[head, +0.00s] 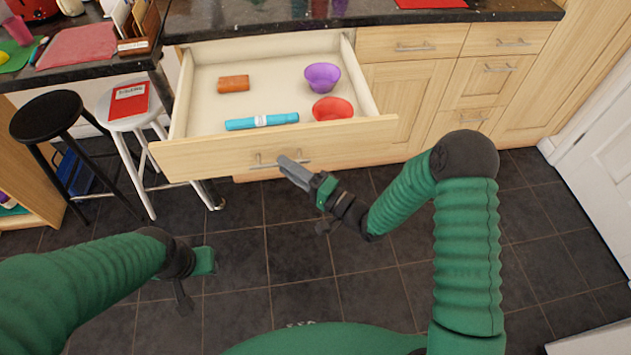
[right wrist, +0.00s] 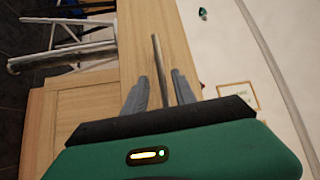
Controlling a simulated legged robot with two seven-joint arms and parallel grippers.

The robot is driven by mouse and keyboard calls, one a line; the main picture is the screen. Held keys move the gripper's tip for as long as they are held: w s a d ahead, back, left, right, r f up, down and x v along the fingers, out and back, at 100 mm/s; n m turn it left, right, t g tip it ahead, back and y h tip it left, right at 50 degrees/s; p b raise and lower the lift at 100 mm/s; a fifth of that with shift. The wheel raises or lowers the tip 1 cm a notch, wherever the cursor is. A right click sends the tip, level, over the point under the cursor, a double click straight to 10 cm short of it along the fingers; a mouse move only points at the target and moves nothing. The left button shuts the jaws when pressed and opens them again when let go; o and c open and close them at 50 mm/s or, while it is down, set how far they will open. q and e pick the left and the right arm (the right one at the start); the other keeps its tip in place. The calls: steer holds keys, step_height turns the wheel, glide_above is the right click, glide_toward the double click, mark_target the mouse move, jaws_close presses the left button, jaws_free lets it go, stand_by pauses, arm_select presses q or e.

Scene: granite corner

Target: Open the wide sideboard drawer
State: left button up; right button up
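The wide sideboard drawer (head: 190,160) is pulled well out, its inside open to view. Its metal bar handle (head: 262,163) is on the front panel and also shows in the right wrist view (right wrist: 158,65). My right gripper (head: 288,168) is at the right part of the handle. In the right wrist view, its two grey fingers (right wrist: 157,92) stand apart on either side of the bar, with visible gaps; contact cannot be made out. My left gripper (head: 196,280) is low over the floor, away from the drawer; its fingers are unclear.
The drawer holds an orange-brown block (head: 233,84), a blue tube (head: 262,121), a purple bowl (head: 322,77) and a red bowl (head: 333,108). A white stool (head: 133,122) and a black stool (head: 47,115) stand left. The tiled floor ahead is clear.

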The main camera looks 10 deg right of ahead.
steer(key=p+v, duration=0.1)
steer(key=v, duration=1.4)
steer(key=shift+w, duration=0.1)
steer(key=w+d+f+n+g+h, duration=0.45)
steer(key=d+n+h, duration=0.2)
steer(key=h, duration=0.45)
steer(key=s+r+g+h, duration=0.35)
steer(key=s+g, duration=0.25)
steer(key=s, duration=0.9)
step_height(320, 180, up, 17)
steer(key=p, duration=1.7)
steer(key=shift+d+n, duration=0.35)
